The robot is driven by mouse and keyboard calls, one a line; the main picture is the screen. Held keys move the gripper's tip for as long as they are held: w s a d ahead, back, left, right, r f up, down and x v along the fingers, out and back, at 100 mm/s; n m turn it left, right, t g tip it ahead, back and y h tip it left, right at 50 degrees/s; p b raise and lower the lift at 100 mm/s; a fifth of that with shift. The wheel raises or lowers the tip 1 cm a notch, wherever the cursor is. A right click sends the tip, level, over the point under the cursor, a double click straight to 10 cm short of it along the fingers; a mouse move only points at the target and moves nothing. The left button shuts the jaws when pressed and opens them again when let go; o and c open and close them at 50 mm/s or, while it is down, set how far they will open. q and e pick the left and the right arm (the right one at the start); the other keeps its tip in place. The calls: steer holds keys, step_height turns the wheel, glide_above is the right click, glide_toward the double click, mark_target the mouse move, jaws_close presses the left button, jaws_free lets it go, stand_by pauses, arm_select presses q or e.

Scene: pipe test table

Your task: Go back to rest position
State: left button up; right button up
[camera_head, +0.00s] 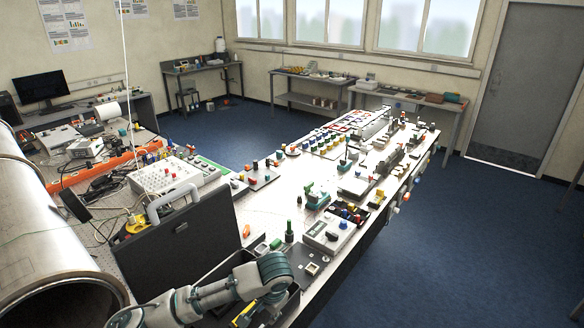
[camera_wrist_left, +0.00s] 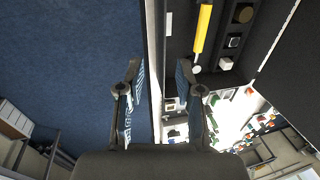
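My left arm comes in along the bottom of the head view, over the near end of the long white table (camera_head: 262,215). My left gripper (camera_head: 268,308) is only partly visible there, at the bottom edge. In the left wrist view its two fingers (camera_wrist_left: 158,85) stand apart with nothing between them, so it is open and empty. Behind the fingers are blue floor and the table's edge. My right gripper and right arm are not in view.
A dark tray (camera_wrist_left: 225,75) with a yellow-handled tool (camera_wrist_left: 203,28) lies close to my left gripper. A black case (camera_head: 185,240) stands open behind the arm. A large metal pipe (camera_head: 45,230) is at left. Blue floor (camera_head: 480,230) right of the table is clear.

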arm_select(q)
steer(key=s+d+f+h, duration=0.3)
steer(key=s+f, duration=0.2)
steer(key=f, duration=0.2)
steer(key=s+d+f+h, duration=0.3)
steer(key=s+d+f, duration=0.15)
steer(key=f, duration=0.25)
steer(key=s+a+f+n+t+y, duration=0.1)
steer(key=s+a+f+n, duration=0.1)
steer(key=s+a+f, duration=0.35)
steer(key=s+a+f+n+y, duration=0.2)
steer(key=s+a, duration=0.4)
steer(key=a, duration=0.4)
steer(key=s+a+f+n+t+y, duration=0.1)
steer(key=s+a+f+n, duration=0.1)
steer(key=s+a+f, duration=0.4)
step_height(320, 180, down, 27)
steer(key=g+b, duration=0.2)
steer(key=b, duration=0.3)
steer(key=s+a+f+b, duration=0.2)
steer(key=s+f, duration=0.7)
steer(key=f, duration=0.2)
steer(key=s+a+f+b, duration=0.2)
steer(key=s+f+b, duration=0.1)
steer(key=s+f, duration=0.7)
steer(key=shift+f+g, duration=0.4)
steer(key=shift+f, duration=0.35)
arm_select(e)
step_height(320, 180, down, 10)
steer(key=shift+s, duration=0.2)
